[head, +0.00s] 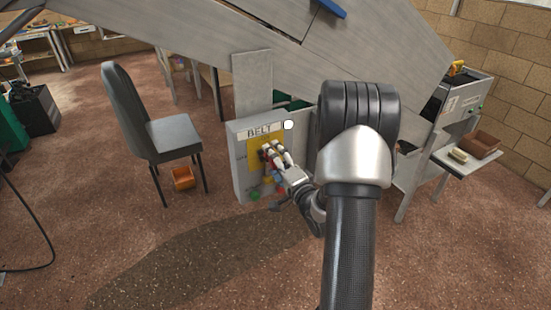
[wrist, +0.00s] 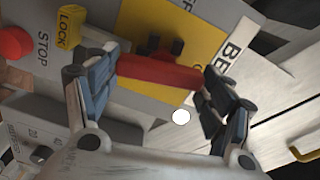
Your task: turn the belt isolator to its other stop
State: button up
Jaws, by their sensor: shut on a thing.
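The belt isolator is a red handle (wrist: 158,72) on a yellow plate (wrist: 135,18), on a grey panel (head: 239,185) labelled BELT. In the wrist view, my gripper (wrist: 161,64) has one finger at each end of the red handle and is shut on it. The handle lies lengthwise between the LOCK side and the BELT label, crosswise to the letters "FF" at the top edge. In the head view, my gripper (head: 270,152) reaches the yellow plate (head: 254,143) from the lower right and hides most of the handle.
A yellow LOCK tab (wrist: 70,27) and red STOP button (wrist: 14,43) sit close to one finger. A green button (head: 255,196) is low on the panel. A grey chair (head: 172,134) stands left; grey sloping boards (head: 225,40) hang above. Floor in front is clear.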

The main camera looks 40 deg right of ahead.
jog(key=shift+m+p, duration=0.3)
jog(key=shift+m, duration=0.8)
jog(key=o, duration=1.1)
jog(key=shift+c, duration=0.2)
jog(key=shift+s, duration=0.1)
jog(key=v, duration=1.1)
jog(key=shift+s+a, duration=0.2)
jog(key=shift+s, duration=0.2)
